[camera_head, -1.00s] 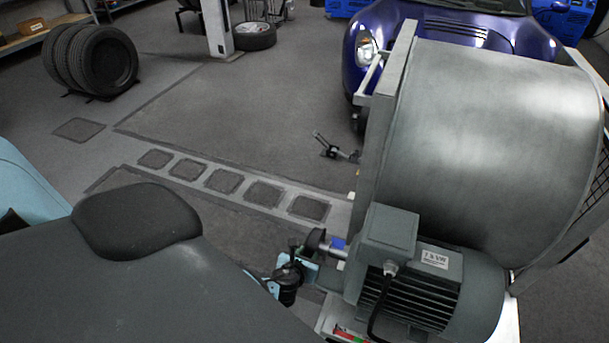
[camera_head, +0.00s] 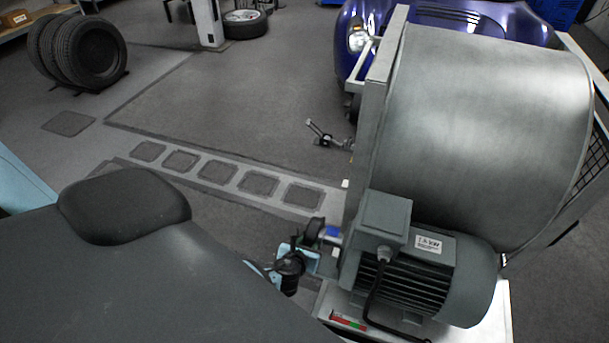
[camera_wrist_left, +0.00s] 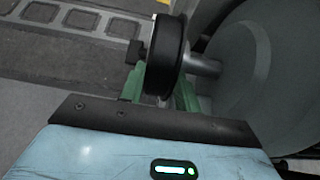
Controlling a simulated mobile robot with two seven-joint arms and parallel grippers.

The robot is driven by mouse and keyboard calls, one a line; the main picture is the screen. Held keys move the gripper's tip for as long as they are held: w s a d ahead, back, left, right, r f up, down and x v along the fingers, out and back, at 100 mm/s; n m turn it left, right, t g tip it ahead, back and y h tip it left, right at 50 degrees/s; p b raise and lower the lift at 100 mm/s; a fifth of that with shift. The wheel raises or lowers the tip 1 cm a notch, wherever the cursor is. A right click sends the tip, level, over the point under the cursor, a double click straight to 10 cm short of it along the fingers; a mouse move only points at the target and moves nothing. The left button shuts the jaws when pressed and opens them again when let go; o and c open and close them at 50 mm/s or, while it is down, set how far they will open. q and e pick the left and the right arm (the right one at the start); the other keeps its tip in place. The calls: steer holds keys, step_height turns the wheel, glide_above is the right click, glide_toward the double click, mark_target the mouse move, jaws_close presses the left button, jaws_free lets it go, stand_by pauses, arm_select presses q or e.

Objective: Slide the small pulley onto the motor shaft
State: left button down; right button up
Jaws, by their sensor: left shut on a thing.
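The small pulley (camera_head: 313,232) is a dark wheel, held at the end of the motor shaft (camera_head: 333,238) on the left of the grey motor (camera_head: 415,275). In the left wrist view the pulley (camera_wrist_left: 165,55) stands upright on edge between the green fingers of my left gripper (camera_wrist_left: 158,92), which is shut on it. The shaft (camera_wrist_left: 203,63) runs from the motor to the pulley's right face and looks in line with it. Whether the shaft tip has entered the bore is hidden. My left gripper (camera_head: 305,246) is partly hidden in the head view. My right gripper is not in view.
A large steel drum (camera_head: 485,125) stands right behind the motor, with its frame plate (camera_head: 368,150) close by. A cable (camera_head: 375,295) hangs in front of the motor. Open floor lies to the left; a blue car (camera_head: 450,35) is at the back.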

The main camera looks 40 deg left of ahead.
arm_select(q)
steer(key=shift+w+d, duration=0.2)
steer(key=shift+d, duration=0.3)
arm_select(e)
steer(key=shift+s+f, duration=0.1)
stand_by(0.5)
arm_select(q)
steer(key=c, duration=0.9)
jaws_free()
steer(key=shift+o, duration=1.4)
steer(key=shift+s+f, duration=0.1)
steer(key=shift+f, duration=0.05)
steer(key=shift+a, duration=0.1)
steer(key=shift+s+r+p, duration=0.3)
steer(key=shift+s+r, duration=0.05)
steer(key=shift+r, duration=0.05)
steer(key=p+v, duration=0.3)
steer(key=v, duration=0.3)
steer(key=shift+s+d+p, duration=0.25)
steer(key=shift+p, duration=0.15)
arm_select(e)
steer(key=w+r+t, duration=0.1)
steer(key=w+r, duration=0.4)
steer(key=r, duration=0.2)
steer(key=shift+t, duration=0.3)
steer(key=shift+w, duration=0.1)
